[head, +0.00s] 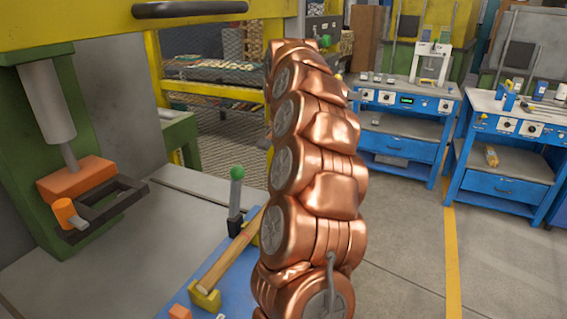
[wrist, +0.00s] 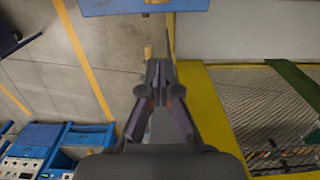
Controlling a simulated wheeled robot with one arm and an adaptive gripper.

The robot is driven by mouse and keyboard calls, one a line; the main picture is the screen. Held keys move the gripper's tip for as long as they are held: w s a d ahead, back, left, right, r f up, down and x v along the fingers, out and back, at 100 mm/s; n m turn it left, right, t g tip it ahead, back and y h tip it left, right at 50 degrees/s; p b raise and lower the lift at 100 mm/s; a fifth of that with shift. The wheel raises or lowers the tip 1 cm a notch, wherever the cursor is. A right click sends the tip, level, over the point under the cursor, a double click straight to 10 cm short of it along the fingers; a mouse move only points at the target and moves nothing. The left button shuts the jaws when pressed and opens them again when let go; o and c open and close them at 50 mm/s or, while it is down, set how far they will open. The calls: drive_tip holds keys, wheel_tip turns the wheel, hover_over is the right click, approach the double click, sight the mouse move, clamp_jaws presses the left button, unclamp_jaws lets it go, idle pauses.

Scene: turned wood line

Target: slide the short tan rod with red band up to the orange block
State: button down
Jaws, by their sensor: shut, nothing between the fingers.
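A tan rod (head: 232,255) lies at a slant in yellow holders on a blue board in the head view. A small orange block (head: 179,312) shows at the bottom edge, near the rod's lower end. A larger orange block (head: 76,177) sits under the press at the left. My gripper (wrist: 160,68) is shut and empty in the wrist view, above grey floor. A small tan piece (wrist: 148,51) shows just past its tips; I cannot tell which thing it is. The head view does not show the gripper.
A green-knobbed lever (head: 236,190) stands behind the rod. The blue board (head: 177,300) sits on a grey table (head: 110,270). The green press (head: 48,130) stands at the left. Blue benches (head: 400,125) stand at the right, past open floor.

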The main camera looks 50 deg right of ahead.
drive_tip(key=shift+s+a+f+p, duration=0.3)
drive_tip(key=shift+a+f, duration=0.35)
drive_tip(key=shift+f, duration=0.55)
drive_tip(key=shift+s+a+f+p, duration=0.1)
drive_tip(key=shift+a+f+p, duration=0.4)
drive_tip(key=shift+f, duration=0.65)
drive_tip(key=shift+s+a+f+p, duration=0.25)
drive_tip(key=shift+a+f, duration=0.5)
drive_tip(key=shift+f, duration=0.45)
